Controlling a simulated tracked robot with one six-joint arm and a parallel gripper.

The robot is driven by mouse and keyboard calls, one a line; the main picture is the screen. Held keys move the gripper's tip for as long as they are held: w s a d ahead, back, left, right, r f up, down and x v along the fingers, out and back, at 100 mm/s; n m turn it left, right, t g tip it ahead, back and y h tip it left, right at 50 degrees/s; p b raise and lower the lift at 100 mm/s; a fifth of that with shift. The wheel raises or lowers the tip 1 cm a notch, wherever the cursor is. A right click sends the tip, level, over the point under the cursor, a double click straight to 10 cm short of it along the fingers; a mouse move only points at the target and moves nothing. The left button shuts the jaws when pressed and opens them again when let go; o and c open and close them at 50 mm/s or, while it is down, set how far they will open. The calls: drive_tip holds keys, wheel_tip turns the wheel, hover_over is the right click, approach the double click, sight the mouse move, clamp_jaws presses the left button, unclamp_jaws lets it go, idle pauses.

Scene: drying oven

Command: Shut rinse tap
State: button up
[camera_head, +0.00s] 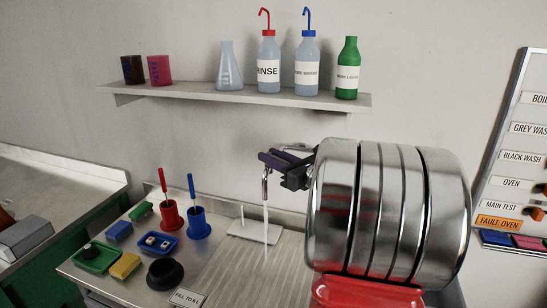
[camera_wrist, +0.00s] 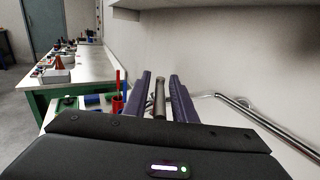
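The rinse tap's metal spout (camera_head: 265,185) hangs over the bench, and a thin pale stream like running water (camera_head: 265,222) falls from it. My gripper (camera_head: 268,158) is at the top of the tap, its dark purple fingers reaching left. In the wrist view my gripper (camera_wrist: 161,76) has its two fingers apart, one on each side of an upright grey metal piece (camera_wrist: 159,98), which looks like part of the tap. Narrow gaps show beside this piece, so the fingers do not seem shut on it. The tap's lower body is hidden behind my arm.
A shelf (camera_head: 200,93) with a flask and several bottles runs above the tap. Red cup (camera_head: 171,217), blue cup (camera_head: 197,223), trays and a black bowl (camera_head: 165,273) stand on the bench at left.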

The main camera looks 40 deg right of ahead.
clamp_jaws()
idle(0.3)
drive_tip(key=shift+d, duration=0.1)
